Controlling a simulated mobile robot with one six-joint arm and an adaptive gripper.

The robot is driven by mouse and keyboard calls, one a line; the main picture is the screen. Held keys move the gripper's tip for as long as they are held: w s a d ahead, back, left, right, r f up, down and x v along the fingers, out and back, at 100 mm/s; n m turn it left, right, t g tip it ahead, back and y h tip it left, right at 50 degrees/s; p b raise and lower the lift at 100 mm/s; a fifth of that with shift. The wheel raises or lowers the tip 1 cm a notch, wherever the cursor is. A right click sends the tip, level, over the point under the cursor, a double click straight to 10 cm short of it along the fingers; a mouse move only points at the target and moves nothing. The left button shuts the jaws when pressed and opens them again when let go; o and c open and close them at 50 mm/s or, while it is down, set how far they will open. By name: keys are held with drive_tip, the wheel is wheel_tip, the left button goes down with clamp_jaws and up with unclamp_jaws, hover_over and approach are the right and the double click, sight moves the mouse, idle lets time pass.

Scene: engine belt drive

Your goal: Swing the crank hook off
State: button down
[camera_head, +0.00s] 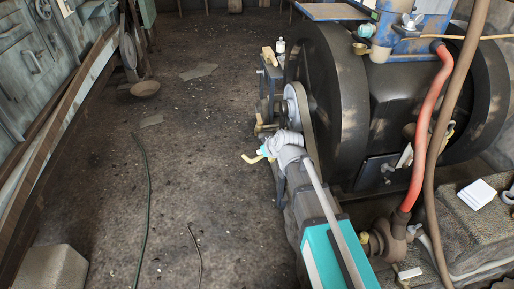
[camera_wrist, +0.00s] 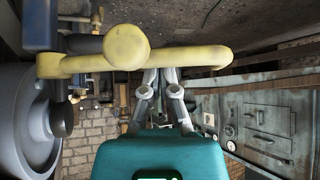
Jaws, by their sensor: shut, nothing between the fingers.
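The crank hook is most likely the yellow bar (camera_wrist: 195,57) that runs across the upper part of the wrist view, with a round yellow knob (camera_wrist: 126,47) on it. Its left end meets dark metal parts beside a grey wheel. In the head view a small yellow piece (camera_head: 251,158) shows left of my wrist. My gripper (camera_wrist: 161,76) is shut and empty. Its grey fingers reach up to the bar, which hides the tips; I cannot tell whether they touch it. In the head view my arm hides most of the gripper.
A grey wheel (camera_wrist: 40,125) fills the left of the wrist view. In the head view a large black flywheel (camera_head: 330,100) and a pale pulley (camera_head: 296,108) stand beyond my wrist. A red hose (camera_head: 430,120) hangs at the right. The floor (camera_head: 190,150) at the left is largely clear.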

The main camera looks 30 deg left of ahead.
sight(270, 158)
drive_tip(key=shift+s+d, duration=0.25)
drive_tip(key=shift+d, duration=0.3)
drive_tip(key=shift+s+d, duration=0.2)
drive_tip(key=shift+d, duration=0.3)
drive_tip(key=shift+w+a+r, duration=0.1)
drive_tip(key=shift+w+a, duration=0.05)
drive_tip(key=shift+a, duration=0.25)
drive_tip(key=shift+w+a+r, duration=0.1)
drive_tip(key=shift+w+a, duration=0.05)
drive_tip(key=shift+a, duration=0.25)
drive_tip(key=d+r+p, duration=0.1)
drive_tip(key=r+p, duration=0.1)
drive_tip(key=d+r+p, duration=0.1)
drive_tip(key=r+p, duration=0.1)
drive_tip(key=s+d+r+p, duration=0.1)
drive_tip(key=r+p, duration=0.1)
drive_tip(key=p, duration=0.1)
drive_tip(key=shift+d+r, duration=0.15)
drive_tip(key=shift+r, duration=0.25)
drive_tip(key=shift+d+r+p, duration=0.45)
drive_tip(key=shift+d+p, duration=0.1)
drive_tip(key=shift+d, duration=0.05)
